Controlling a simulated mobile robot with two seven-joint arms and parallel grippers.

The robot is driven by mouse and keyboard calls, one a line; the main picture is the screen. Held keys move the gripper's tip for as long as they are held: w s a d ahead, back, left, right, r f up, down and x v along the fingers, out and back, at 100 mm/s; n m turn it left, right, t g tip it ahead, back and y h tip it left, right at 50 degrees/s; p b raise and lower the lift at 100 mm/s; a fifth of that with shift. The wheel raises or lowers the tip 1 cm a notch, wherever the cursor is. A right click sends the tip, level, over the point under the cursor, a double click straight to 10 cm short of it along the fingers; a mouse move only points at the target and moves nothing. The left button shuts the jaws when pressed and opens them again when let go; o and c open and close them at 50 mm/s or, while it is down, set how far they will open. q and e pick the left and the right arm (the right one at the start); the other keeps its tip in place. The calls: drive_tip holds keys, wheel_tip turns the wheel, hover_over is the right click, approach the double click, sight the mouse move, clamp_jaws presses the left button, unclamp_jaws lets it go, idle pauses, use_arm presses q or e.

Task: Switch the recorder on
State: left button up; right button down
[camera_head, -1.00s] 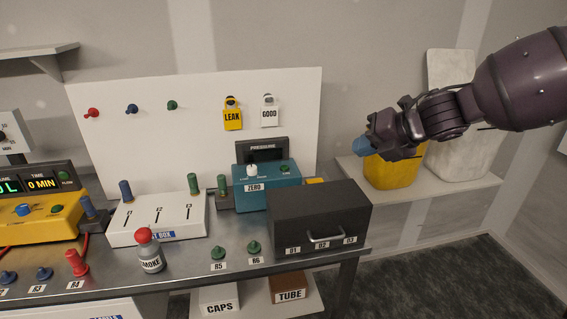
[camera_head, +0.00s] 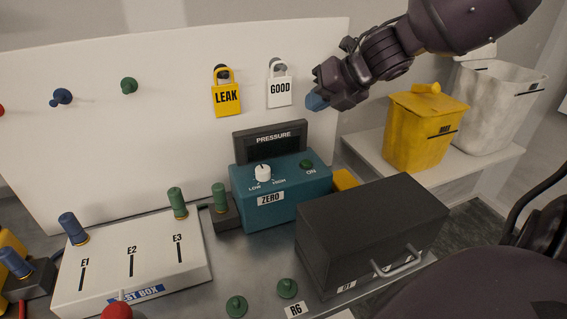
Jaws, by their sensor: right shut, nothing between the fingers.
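A teal instrument (camera_head: 285,205) stands on the bench with a dark screen (camera_head: 270,142) labelled PRESSURE on top. No label reads recorder, but this looks like it. Its front has a white LOW/HIGH knob (camera_head: 263,173), a ZERO label and a green button (camera_head: 307,165) marked ON. The screen shows no reading. My left gripper is out of view.
A black drawer box (camera_head: 350,225) stands right of the instrument. A white test box (camera_head: 130,265) is at left. A yellow bin (camera_head: 420,140) is on the right shelf.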

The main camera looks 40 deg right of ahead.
wheel_tip(320, 180, down, 3)
drive_tip(key=b, duration=0.3)
hover_over(308, 161)
wheel_tip(308, 161, down, 6)
drive_tip(key=shift+f, duration=0.8)
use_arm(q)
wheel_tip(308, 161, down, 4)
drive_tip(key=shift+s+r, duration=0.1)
use_arm(e)
drive_tip(key=shift+f, duration=0.4)
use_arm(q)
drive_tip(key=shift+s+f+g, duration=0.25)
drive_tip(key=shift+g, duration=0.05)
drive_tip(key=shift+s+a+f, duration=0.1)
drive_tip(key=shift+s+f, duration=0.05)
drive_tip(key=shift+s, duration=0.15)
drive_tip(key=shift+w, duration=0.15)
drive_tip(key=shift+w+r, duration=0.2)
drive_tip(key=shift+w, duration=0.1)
